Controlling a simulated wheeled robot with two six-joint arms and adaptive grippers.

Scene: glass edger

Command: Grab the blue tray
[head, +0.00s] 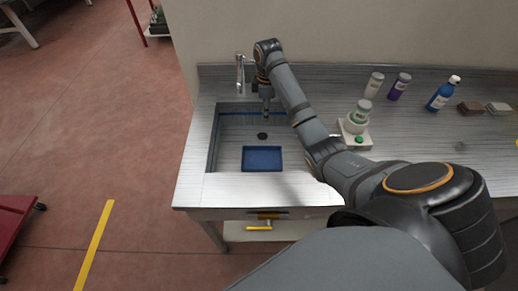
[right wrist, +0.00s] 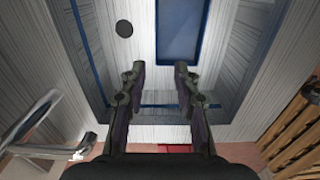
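The blue tray (head: 262,159) is a shallow rectangle lying in the sink basin, near its front side. It also shows at the top of the right wrist view (right wrist: 181,30), partly cut off by the frame edge. My right gripper (right wrist: 158,70) is open with nothing between its fingers. In the head view the right gripper (head: 266,110) points down over the back part of the sink, behind the tray and apart from it. My left gripper is in neither view.
The sink (head: 225,130) has a dark round drain (head: 262,136) and a faucet (head: 240,72) at its back left. On the counter to the right stand a white device (head: 354,134), a blue bottle (head: 443,94) and several small containers. A yellow-handled item (head: 259,227) is below the counter.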

